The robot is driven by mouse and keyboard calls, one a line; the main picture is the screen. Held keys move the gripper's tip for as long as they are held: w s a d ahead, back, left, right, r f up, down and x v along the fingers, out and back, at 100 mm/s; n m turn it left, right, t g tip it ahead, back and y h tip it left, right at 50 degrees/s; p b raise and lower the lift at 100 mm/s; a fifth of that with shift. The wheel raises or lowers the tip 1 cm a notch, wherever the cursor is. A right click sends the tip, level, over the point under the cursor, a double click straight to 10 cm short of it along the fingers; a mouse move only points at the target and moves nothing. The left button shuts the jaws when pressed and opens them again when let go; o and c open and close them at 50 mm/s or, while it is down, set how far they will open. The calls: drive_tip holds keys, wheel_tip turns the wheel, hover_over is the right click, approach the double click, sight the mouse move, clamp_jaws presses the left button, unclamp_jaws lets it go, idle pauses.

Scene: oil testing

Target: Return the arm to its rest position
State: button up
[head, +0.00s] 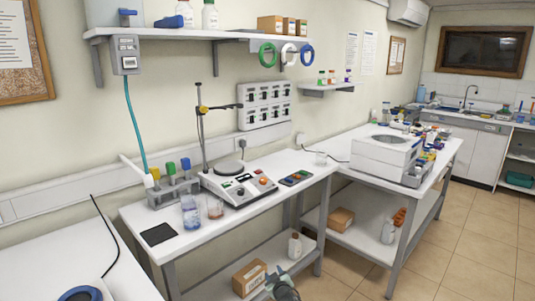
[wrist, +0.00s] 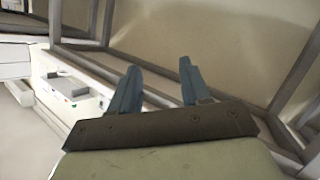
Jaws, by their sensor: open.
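My gripper (wrist: 160,70) shows in the wrist view with its two blue-grey fingers spread apart and nothing between them. In the head view a grey-green part of my arm (head: 281,285) shows at the bottom edge, in front of the white bench (head: 225,226) and low beside the box on its lower shelf. The fingers cannot be made out clearly there. The gripper appears apart from the bench and everything on it.
The bench holds a hotplate stirrer (head: 238,183), two beakers of liquid (head: 190,213) and a dark pad (head: 158,234). A cardboard box (head: 249,278) and a white bottle (head: 294,246) stand on the lower shelf. A white centrifuge-like machine (head: 385,152) stands on the right bench. Open floor lies right.

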drive_tip(key=s+d+f+m+g+h, duration=0.2)
drive_tip(key=s+d+f+g, duration=0.35)
drive_tip(key=s+f, duration=0.7)
drive_tip(key=s+d+f+m+g+h, duration=0.35)
drive_tip(key=s+d+f, duration=0.35)
drive_tip(key=s+f, duration=0.5)
drive_tip(key=s+d+f+m+g+y, duration=0.1)
drive_tip(key=s+g, duration=0.5)
drive_tip(key=s, duration=1.1)
drive_tip(key=s+f+m+g+y, duration=0.1)
drive_tip(key=s+g, duration=0.5)
drive_tip(key=s, duration=1.2)
drive_tip(key=shift+d+f, duration=0.3)
drive_tip(key=shift+d, duration=0.1)
